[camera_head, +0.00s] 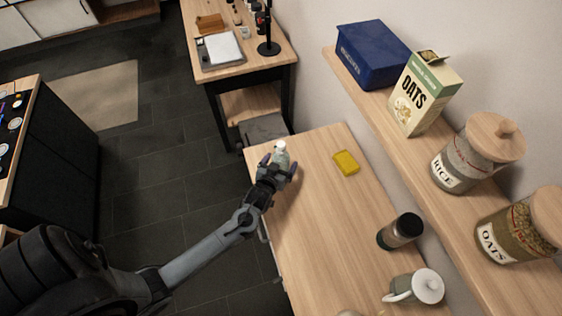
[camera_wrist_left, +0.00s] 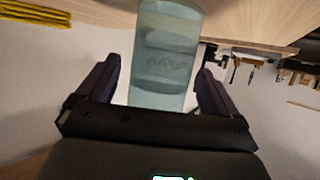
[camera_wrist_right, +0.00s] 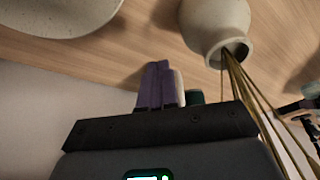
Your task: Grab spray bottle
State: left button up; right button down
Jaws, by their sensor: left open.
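The spray bottle (camera_head: 281,150), with a pale translucent body and a white top, stands at the far left corner of the table (camera_head: 310,205). My left gripper (camera_head: 279,165) is open at the bottle, one finger on each side. In the left wrist view the bottle's ribbed body (camera_wrist_left: 165,60) shows between the two dark purple fingers, with gaps beside it. The bottle's lower part is partly hidden by the gripper in the head view. My right gripper (camera_wrist_right: 157,70) shows only in its own wrist view, with its fingers together and nothing visible between them.
A shelf (camera_head: 412,146) along the wall holds jars and boxes. A vase (camera_wrist_right: 213,30) with stems is near my right gripper. The table's middle is clear.

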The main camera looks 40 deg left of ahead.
pick_arm(q)
jog(key=shift+w+a+f, duration=0.15)
jog(key=shift+w+f, duration=0.1)
jog(key=shift+w, duration=0.2)
jog(key=c, duration=1.1)
jog(key=shift+c, duration=0.7)
jog(key=shift+r, duration=0.2)
